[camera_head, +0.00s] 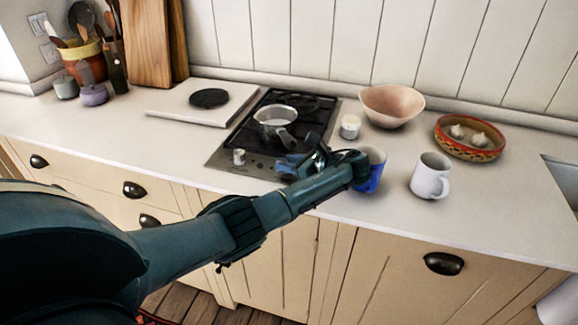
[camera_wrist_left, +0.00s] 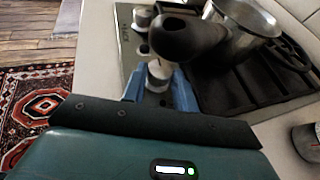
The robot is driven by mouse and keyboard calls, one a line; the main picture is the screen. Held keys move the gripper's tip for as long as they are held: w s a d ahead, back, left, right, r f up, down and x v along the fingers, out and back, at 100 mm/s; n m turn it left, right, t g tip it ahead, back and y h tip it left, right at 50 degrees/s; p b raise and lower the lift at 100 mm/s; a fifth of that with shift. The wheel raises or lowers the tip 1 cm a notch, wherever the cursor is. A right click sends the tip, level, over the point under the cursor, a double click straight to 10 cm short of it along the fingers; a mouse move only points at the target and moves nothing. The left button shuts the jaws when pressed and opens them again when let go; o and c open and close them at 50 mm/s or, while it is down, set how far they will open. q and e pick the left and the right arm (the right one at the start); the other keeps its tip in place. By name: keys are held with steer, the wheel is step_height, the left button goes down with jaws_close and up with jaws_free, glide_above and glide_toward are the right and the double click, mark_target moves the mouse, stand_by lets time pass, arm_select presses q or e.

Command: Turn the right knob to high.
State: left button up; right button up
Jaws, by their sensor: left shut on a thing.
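The steel hob panel (camera_head: 222,160) has its knobs along the front edge. My left gripper (camera_head: 290,166) reaches in over the counter to the right end of that edge and covers the right knob in the head view. In the left wrist view the pale right knob (camera_wrist_left: 159,74) sits between the blue fingertips of my left gripper (camera_wrist_left: 160,88), which are shut on it. Its pointer cannot be read. The left knob (camera_head: 239,156) stands free and also shows in the wrist view (camera_wrist_left: 142,17). My right gripper is in no view.
A saucepan (camera_head: 272,119) stands on the hob, its dark handle (camera_wrist_left: 188,38) jutting close above the gripped knob. A blue mug (camera_head: 375,172) stands close beside my left wrist. A white mug (camera_head: 431,176), a small jar (camera_head: 350,126) and a pink bowl (camera_head: 391,106) are farther right.

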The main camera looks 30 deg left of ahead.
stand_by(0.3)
arm_select(q)
steer(key=o, duration=1)
steer(key=shift+a, duration=0.1)
steer(key=shift+c, duration=0.2)
